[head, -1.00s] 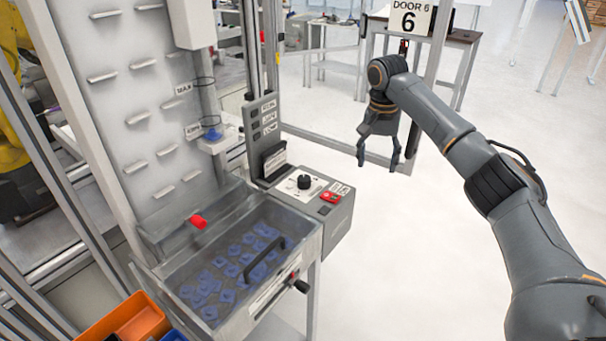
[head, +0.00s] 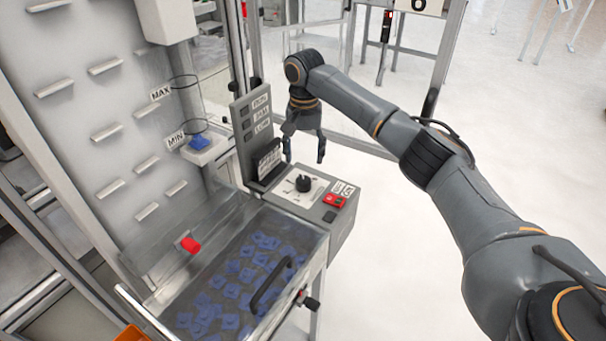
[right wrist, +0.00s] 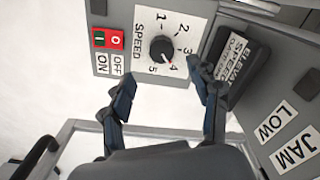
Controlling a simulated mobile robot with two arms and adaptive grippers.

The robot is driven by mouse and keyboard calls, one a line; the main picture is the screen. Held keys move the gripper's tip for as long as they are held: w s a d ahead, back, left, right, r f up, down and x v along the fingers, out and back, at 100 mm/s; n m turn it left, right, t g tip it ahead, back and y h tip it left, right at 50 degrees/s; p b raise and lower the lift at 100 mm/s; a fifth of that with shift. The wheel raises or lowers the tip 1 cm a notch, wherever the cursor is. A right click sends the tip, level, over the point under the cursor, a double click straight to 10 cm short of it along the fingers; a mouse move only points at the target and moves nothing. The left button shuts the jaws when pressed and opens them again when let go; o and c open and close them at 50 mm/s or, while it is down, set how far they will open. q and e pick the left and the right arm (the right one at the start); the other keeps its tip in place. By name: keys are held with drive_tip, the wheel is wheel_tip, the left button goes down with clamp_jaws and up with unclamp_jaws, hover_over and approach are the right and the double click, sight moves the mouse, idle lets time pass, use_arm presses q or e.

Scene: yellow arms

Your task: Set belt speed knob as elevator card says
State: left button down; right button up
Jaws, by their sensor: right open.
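The speed knob (head: 303,183) is black and round, on a white dial plate on the grey control box. In the right wrist view the knob (right wrist: 162,49) has a red mark that seems to point at 4 on a scale from 1 to 5. The elevator card (head: 270,162) stands in a dark holder behind the knob; in the right wrist view the card (right wrist: 234,60) reads "ELEVA… SPEED", the rest hidden or too small to read. My right gripper (head: 304,158) points down, open and empty, above the knob, not touching it. My left gripper is out of view.
A red and green switch (head: 334,201) sits right of the knob. The panel with JAM and LOW labels (head: 262,115) rises behind the card. A clear-covered bin of blue parts (head: 320,240) with a black handle lies in front. Open floor is to the right.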

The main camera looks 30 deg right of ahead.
sight(304, 180)
wheel_tip(304, 180, down, 4)
drive_tip(key=shift+p, duration=0.3)
wheel_tip(304, 180, down, 4)
drive_tip(key=shift+w+r, duration=0.1)
drive_tip(key=shift+w, duration=0.05)
drive_tip(key=shift+f+p, duration=0.25)
drive_tip(key=shift+p, duration=0.05)
drive_tip(key=shift+f, duration=0.25)
drive_tip(key=c, duration=1.2)
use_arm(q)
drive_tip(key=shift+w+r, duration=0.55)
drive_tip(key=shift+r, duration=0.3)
use_arm(e)
drive_tip(key=shift+o, duration=0.2)
drive_tip(key=shift+r, duration=0.1)
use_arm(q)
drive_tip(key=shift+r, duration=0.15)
